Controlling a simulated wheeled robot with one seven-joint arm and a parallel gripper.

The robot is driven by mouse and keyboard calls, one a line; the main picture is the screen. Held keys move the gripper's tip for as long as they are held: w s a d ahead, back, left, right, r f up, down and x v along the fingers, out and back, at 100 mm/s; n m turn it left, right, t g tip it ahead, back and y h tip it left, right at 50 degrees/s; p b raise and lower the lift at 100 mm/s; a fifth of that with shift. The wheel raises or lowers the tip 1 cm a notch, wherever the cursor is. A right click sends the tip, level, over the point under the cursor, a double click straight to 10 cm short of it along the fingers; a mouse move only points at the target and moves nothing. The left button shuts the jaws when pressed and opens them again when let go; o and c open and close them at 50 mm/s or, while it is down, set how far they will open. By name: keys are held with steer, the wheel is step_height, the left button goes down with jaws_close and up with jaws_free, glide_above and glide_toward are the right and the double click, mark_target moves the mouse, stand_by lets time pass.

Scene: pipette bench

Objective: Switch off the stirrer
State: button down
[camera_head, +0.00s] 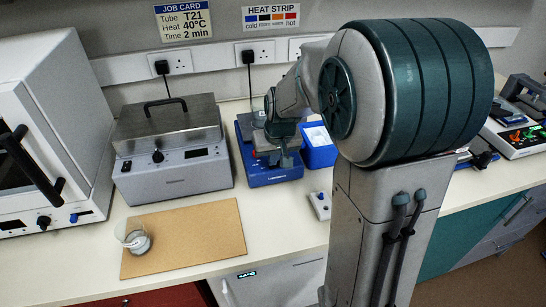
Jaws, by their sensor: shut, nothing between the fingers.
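The stirrer looks to be the blue bench device (270,178) right of the grey lidded bath, with a dark cable running up to a wall socket behind it. My gripper (284,161) is shut and empty. It is low over the stirrer's top and front, and hides part of it. I cannot tell whether it touches the stirrer. A clear glass vessel seems to stand at the back of the stirrer, partly hidden by my arm. The stirrer's switch or knob state cannot be made out.
A lidded grey bath (170,150) stands left of the stirrer, a blue box (319,148) right of it. A small white device (320,206) lies in front on the right. A glass beaker (133,238) is on a wooden board (190,240). A white oven (50,120) stands far left.

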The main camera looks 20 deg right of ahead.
steer(key=shift+d, duration=0.8)
steer(key=shift+r, duration=0.1)
steer(key=r+p, duration=0.1)
steer(key=r, duration=0.2)
steer(key=r+p, duration=0.1)
steer(key=r, duration=0.1)
steer(key=shift+d+p, duration=0.25)
steer(key=shift+p, duration=0.05)
steer(key=b+v, duration=0.1)
steer(key=v, duration=0.8)
steer(key=shift+s+a, duration=0.15)
steer(key=shift+a, duration=0.05)
steer(key=shift+a+p, duration=0.6)
steer(key=shift+p, duration=0.5)
